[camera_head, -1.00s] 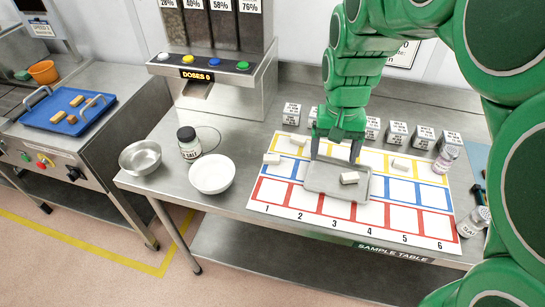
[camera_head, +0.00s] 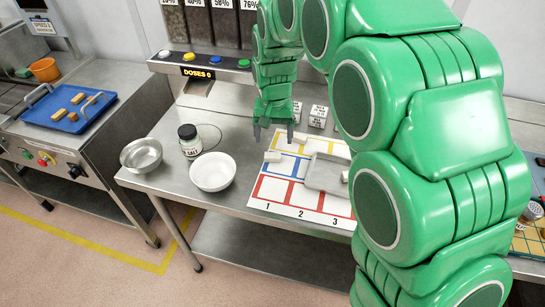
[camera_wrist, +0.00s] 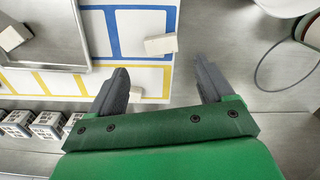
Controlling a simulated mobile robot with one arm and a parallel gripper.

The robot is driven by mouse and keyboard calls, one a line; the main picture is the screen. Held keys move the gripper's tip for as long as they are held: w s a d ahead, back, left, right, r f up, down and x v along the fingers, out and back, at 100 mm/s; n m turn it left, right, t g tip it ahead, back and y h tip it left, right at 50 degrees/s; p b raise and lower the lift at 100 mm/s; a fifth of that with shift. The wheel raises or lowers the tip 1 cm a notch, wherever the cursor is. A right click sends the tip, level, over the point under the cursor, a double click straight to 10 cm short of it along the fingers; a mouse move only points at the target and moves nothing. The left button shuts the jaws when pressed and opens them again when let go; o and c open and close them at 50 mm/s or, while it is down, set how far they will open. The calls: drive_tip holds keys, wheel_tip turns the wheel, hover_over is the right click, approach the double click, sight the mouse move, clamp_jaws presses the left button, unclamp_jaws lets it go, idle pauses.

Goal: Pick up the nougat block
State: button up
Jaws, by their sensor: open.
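Several pale, cream-white blocks are in view, and I cannot tell by look which is the nougat. One block (camera_head: 272,157) lies at the left edge of the numbered mat; it also shows in the wrist view (camera_wrist: 160,44). My gripper (camera_head: 273,133) is open and empty above and just behind this block. In the wrist view, my gripper (camera_wrist: 160,72) has the block ahead of its fingertips, roughly between their lines. Another block (camera_wrist: 13,37) lies in the grey tray (camera_head: 322,175).
The numbered mat (camera_head: 283,190) has red, blue and yellow squares. A white bowl (camera_head: 212,173), a salt jar (camera_head: 189,141) and a metal bowl (camera_head: 141,155) stand to the left. Labelled cubes (camera_head: 318,116) stand behind the mat. My arm hides the mat's right side.

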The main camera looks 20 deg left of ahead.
sight(273, 155)
drive_tip(key=shift+s+a+f, duration=0.1)
drive_tip(key=shift+s+f, duration=0.1)
drive_tip(key=shift+f, duration=1.5)
drive_tip(key=shift+s+f, duration=0.15)
drive_tip(key=shift+f, duration=1.5)
drive_tip(key=c, duration=1.1)
drive_tip(key=shift+r, duration=0.1)
